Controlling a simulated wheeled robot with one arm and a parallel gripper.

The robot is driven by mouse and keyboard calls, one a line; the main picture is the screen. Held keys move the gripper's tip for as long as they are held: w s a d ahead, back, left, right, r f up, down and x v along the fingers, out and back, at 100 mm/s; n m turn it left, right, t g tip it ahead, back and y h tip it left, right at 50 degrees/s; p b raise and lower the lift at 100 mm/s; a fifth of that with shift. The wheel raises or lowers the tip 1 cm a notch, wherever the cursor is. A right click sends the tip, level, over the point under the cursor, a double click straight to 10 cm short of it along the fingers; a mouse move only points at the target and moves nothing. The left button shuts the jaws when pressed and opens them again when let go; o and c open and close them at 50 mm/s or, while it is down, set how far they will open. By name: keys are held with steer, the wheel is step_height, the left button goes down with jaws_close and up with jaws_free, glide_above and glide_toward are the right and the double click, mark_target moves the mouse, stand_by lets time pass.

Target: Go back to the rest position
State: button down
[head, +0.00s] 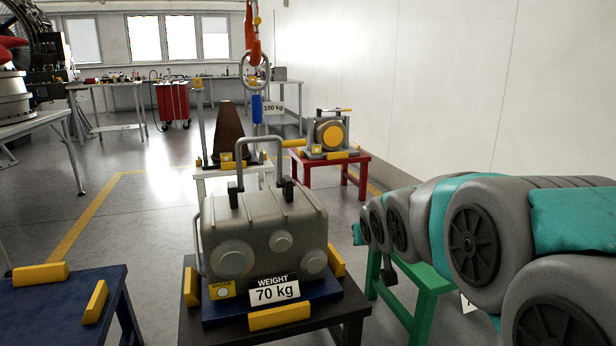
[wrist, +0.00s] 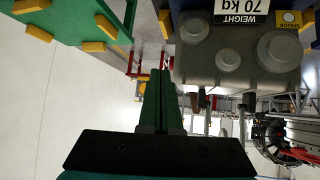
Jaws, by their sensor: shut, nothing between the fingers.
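My gripper (wrist: 160,76) shows in the wrist view with its two dark green fingers together and nothing between them. It is hidden in the head view, where my grey and teal arm fills the right side. A grey gearbox (head: 265,228) marked 70 kg sits on a blue base on a black table, left of my arm. In the wrist view, which is upside down, the gearbox (wrist: 235,65) shows behind and to the right of the fingers. I cannot tell the exact gap between them.
A green table (head: 432,277) stands beside my arm; its top with yellow blocks shows in the wrist view (wrist: 65,22). A blue table (head: 60,300) is at left, a red table (head: 352,160) farther back. A hoist (head: 256,75) hangs behind the gearbox.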

steer(key=s+d+f+g, duration=0.1)
steer(key=s+f+g, duration=0.35)
steer(key=s, duration=0.95)
steer(key=s+d+f+g, duration=0.1)
steer(key=s+f+g, duration=0.3)
steer(key=s, duration=0.9)
steer(key=s+d+f+g, duration=0.1)
steer(key=s+f+g, duration=0.35)
steer(key=s, duration=0.95)
steer(key=n+t+y+b, duration=0.1)
steer(key=n+t+y, duration=0.35)
steer(key=t, duration=1.75)
glide_toward(296, 146)
steer(key=shift+m+g+y, duration=0.3)
steer(key=shift+m+y, duration=0.35)
steer(key=shift+m, duration=0.1)
steer(key=x, duration=0.2)
steer(key=p+x, duration=0.1)
steer(key=x, duration=0.3)
steer(key=shift+w+d+r+p, duration=0.2)
steer(key=shift+w+d+p, duration=0.1)
steer(key=shift+w, duration=0.15)
